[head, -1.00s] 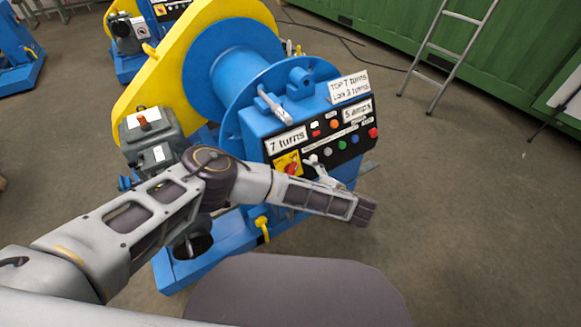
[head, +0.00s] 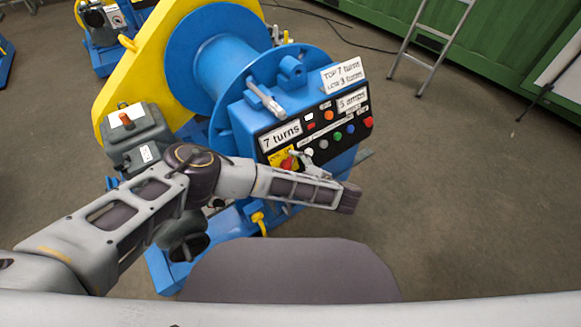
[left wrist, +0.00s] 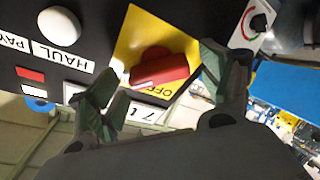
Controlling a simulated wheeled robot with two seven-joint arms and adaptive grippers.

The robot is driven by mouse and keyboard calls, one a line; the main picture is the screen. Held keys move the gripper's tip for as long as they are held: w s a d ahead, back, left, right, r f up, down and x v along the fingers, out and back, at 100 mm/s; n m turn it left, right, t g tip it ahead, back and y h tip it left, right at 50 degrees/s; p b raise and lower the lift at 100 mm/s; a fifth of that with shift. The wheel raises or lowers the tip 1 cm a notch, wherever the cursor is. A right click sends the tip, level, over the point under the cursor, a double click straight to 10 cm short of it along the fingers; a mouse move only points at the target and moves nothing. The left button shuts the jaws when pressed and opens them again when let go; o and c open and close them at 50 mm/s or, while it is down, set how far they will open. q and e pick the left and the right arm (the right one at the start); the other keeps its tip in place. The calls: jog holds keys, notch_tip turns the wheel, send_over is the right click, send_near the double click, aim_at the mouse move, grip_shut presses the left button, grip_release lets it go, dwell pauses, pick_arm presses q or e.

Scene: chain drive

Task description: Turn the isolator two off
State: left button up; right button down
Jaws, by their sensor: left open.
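A red rotary switch handle (head: 287,164) sits on a yellow plate (head: 273,158) at the lower left of the black control panel on the blue winch. In the left wrist view the red handle (left wrist: 160,70) lies slightly tilted across its yellow plate (left wrist: 140,32), with part of an OFF label beside it. My left gripper (left wrist: 157,67) is open, with one finger on either side of the handle. I cannot tell whether either finger touches it. In the head view my left gripper (head: 303,160) is at the panel, partly hiding the switch. No isolator number is readable. My right gripper is out of view.
The panel carries several coloured buttons, including a green button (head: 338,136) and a blue button (head: 350,129). A lever (head: 264,99) stands above the panel. A grey motor box (head: 135,135) is at left. Open floor (head: 470,200) lies to the right; a ladder (head: 433,45) stands behind.

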pick_arm(q)
jog(key=c, duration=1)
